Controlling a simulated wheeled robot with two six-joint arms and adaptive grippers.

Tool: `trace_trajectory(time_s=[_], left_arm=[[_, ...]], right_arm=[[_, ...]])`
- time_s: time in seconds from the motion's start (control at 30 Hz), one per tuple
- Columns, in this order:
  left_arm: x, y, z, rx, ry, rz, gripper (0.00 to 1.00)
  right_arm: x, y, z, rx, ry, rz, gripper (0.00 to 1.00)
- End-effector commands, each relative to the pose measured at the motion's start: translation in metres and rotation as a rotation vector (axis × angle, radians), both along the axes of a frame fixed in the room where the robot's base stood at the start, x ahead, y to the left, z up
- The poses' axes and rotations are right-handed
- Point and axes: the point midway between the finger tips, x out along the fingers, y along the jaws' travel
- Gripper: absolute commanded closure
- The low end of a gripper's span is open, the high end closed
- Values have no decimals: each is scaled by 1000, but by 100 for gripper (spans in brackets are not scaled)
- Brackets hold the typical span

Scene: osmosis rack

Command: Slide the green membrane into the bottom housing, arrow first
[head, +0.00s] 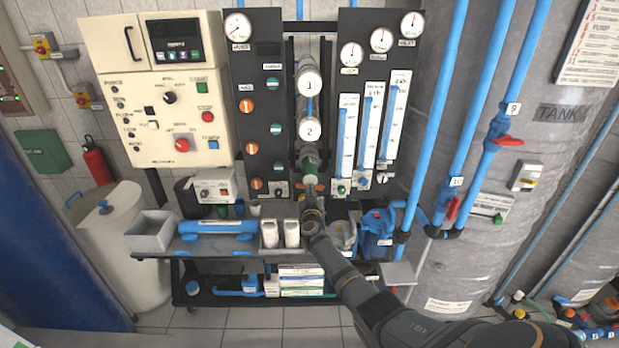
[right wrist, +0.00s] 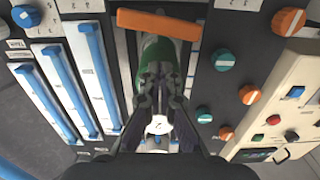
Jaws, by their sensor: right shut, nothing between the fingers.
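The green membrane (head: 310,160) shows at the bottom housing position, below the white end caps marked 1 (head: 309,84) and 2 (head: 309,130). How deep it sits in the housing, and any arrow on it, I cannot tell. My right gripper (head: 311,186) is shut and empty, just in front of and below the membrane's near end. In the right wrist view the shut fingers (right wrist: 162,75) overlap the green membrane (right wrist: 157,50), hiding part of it; whether they touch it is unclear. My left gripper is not in view.
Black gauge panels (head: 262,110) flank the housings, with knobs close by. A bench below holds a blue cylinder (head: 217,227), two white containers (head: 269,235) and a grey bin (head: 152,232). An orange bar (right wrist: 160,23) crosses the right wrist view. Blue pipes (head: 440,110) stand to the right.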

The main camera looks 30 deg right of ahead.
Motion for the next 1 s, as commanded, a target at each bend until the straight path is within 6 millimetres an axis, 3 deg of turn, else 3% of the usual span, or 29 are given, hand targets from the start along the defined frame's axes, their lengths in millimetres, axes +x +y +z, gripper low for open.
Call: trace_trajectory(time_s=[1.0], left_arm=[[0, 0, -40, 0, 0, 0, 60]], right_arm=[[34, -20, -2, -1, -1, 0, 100]])
